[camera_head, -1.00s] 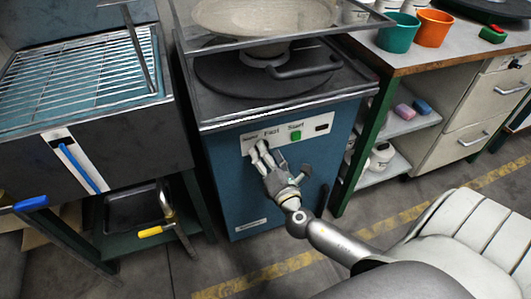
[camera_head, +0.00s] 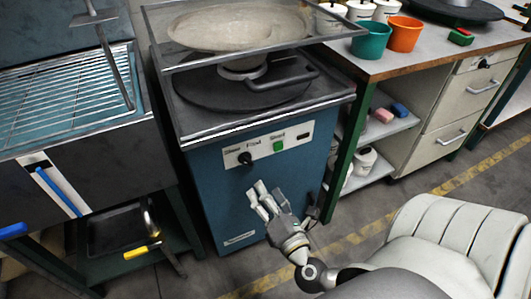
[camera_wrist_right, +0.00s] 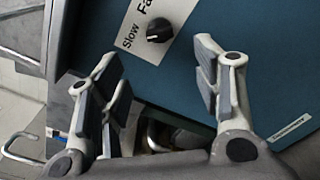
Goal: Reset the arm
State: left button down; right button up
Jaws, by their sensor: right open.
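The black speed knob (camera_head: 244,158) sits on the white panel, apart from the gripper. In the right wrist view the knob (camera_wrist_right: 159,30) lies beyond the fingertips, beside the words "Slow" and "Fa". A green button (camera_head: 278,146) is to the knob's right on the panel. My left gripper is not in view.
At the right is a workbench (camera_head: 400,62) with a teal cup (camera_head: 371,42) and an orange cup (camera_head: 404,36). Open floor (camera_head: 345,240) lies at the lower right.

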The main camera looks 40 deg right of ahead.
dwell(0.3)
jog(key=s+d+f+m+g+h, duration=0.1)
jog(key=s+d+f+m+g, duration=0.2)
jog(key=f+m, duration=0.4)
jog(key=s+f+m+g+h, duration=0.1)
jog(key=s+f+m+g, duration=0.1)
jog(key=f+m+g, duration=0.5)
jog(key=s+a+f+m+g+y, duration=0.6)
jog(key=s+a+f, duration=0.3)
jog(key=a+f, duration=0.3)
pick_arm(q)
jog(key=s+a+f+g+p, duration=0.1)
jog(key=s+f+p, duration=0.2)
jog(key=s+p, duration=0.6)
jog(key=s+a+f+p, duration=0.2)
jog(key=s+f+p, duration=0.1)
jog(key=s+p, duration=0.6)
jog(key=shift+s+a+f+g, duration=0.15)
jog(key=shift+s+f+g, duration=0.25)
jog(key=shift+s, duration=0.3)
pick_arm(e)
jog(key=s+d+f, duration=0.1)
jog(key=s+f, duration=0.1)
jog(key=s, duration=0.7)
jog(key=s+d+f+m, duration=0.1)
jog(key=s+f, duration=0.2)
jog(key=s, duration=0.7)
jog(key=shift+d+g, duration=0.3)
jog(key=shift+d, duration=0.1)
